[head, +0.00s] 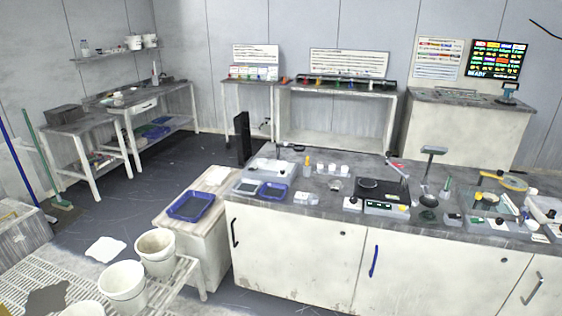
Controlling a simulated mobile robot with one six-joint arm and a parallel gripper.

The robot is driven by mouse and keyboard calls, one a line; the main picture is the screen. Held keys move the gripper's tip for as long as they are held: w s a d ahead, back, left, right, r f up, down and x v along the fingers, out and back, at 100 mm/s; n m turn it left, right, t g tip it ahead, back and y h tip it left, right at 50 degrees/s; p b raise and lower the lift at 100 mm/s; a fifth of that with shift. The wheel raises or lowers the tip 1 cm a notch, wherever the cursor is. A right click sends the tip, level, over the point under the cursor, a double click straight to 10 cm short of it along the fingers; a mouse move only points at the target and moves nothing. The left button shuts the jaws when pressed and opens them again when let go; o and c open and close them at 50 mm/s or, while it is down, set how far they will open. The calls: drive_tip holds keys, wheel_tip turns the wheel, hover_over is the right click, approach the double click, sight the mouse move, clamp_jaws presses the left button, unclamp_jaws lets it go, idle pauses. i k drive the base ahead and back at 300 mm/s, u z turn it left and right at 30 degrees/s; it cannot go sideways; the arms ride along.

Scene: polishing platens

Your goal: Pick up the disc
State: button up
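No separate disc can be singled out with certainty at this distance. A black square unit (381,190) on the long bench (300,213) has a dark, flat, round-looking top. To its right, a small dark round piece (428,200) sits low beneath a stand with a grey head (434,150). I cannot tell whether either is the disc. My gripper is not in this view, so its state does not show.
A side cabinet with a blue tray (191,205) stands left of the bench. White buckets (155,252) stand on a slatted rack (25,285) at lower left. Small bottles and instruments crowd the bench top. Dark floor (190,160) is open between the bench and the back-left tables.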

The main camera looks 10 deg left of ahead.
sight(280, 164)
drive_tip(key=u, duration=0.25)
drive_tip(key=i, duration=0.8)
drive_tip(key=u, duration=0.65)
drive_tip(key=i, duration=0.65)
drive_tip(key=u, duration=1.05)
drive_tip(key=i, duration=0.85)
drive_tip(key=u, duration=0.6)
